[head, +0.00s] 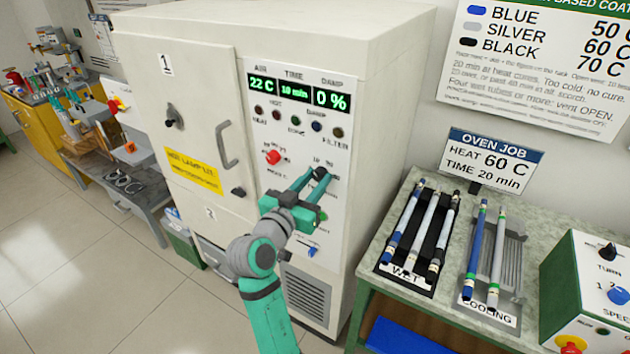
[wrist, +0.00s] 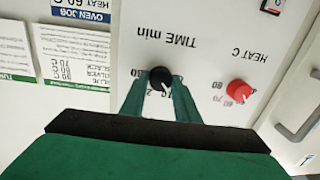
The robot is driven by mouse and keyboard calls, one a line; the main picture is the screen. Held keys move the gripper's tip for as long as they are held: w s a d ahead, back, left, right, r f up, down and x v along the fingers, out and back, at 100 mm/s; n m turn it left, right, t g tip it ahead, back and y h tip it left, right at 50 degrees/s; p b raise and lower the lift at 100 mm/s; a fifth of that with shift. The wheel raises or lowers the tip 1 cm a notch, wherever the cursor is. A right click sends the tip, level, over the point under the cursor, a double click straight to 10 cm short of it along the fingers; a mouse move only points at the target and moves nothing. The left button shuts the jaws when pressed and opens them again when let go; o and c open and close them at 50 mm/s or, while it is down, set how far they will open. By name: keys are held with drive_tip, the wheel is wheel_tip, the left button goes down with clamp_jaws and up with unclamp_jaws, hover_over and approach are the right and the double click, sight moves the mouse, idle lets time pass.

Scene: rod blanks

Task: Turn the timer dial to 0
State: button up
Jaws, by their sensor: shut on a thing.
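The timer dial is a black knob (wrist: 160,78) under the label "TIME min", which reads upside down in the wrist view. My gripper (wrist: 158,95) is shut on this knob, with one finger on each side. The oven display (head: 293,90) shows 22 C, 10 min and 0 %. Part of the dial's number ring is hidden by the fingers.
A red heat knob (head: 273,157) sits left of the dial; it also shows in the wrist view (wrist: 238,92). The oven door handle (head: 227,145) juts out farther left. A bench with a wet rack (head: 385,268) and a cooling rack (head: 511,275) of rods stands at right.

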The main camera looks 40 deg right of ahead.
drive_tip(key=n, duration=0.5)
drive_tip(key=shift+w+a+r+n, duration=0.1)
drive_tip(key=shift+w+a+n, duration=0.05)
drive_tip(key=shift+n, duration=0.25)
drive_tip(key=shift+n+g, duration=0.4)
drive_tip(key=shift+n, duration=0.7)
drive_tip(key=o, duration=1)
drive_tip(key=shift+o, duration=0.2)
drive_tip(key=v, duration=1)
drive_tip(key=shift+s+a, duration=0.25)
